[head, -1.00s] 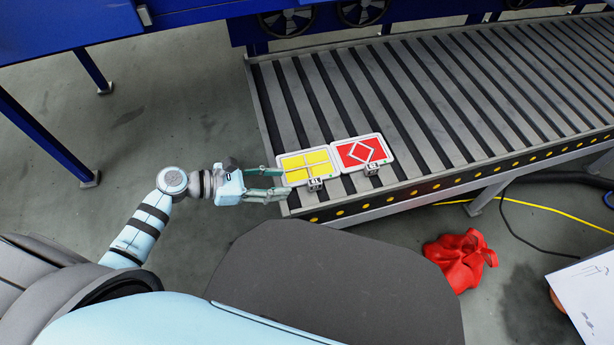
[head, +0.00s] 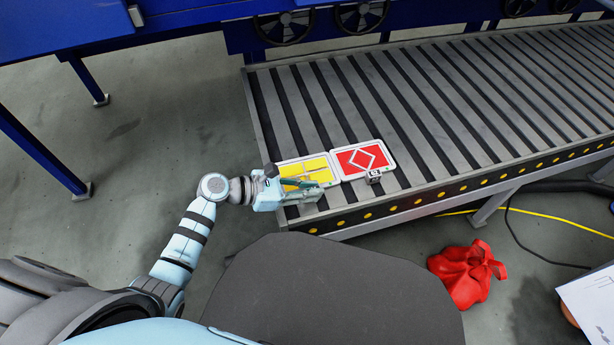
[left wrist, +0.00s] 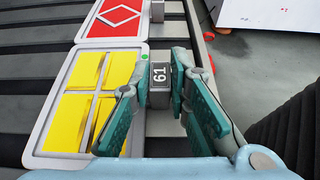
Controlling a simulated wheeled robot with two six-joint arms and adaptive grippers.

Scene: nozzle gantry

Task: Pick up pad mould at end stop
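The yellow pad mould (head: 310,166), a white-rimmed tray with yellow pads, lies flat on the roller conveyor at its near left end. It fills the left of the left wrist view (left wrist: 95,88). Its grey tab with a number label (left wrist: 160,85) sticks out at the side. My left gripper (head: 310,191) is at this tab, with its teal fingers on either side of it; in the wrist view (left wrist: 160,92) narrow gaps seem to show between fingers and tab. A red pad mould (head: 362,158) lies right beside the yellow one. My right gripper is out of view.
The roller conveyor (head: 440,95) is clear beyond the two moulds. Its side rail (head: 420,204) with yellow dots runs along the front. A red cloth-like item (head: 465,275) and a yellow cable (head: 550,217) are on the floor. A blue frame (head: 150,38) stands behind.

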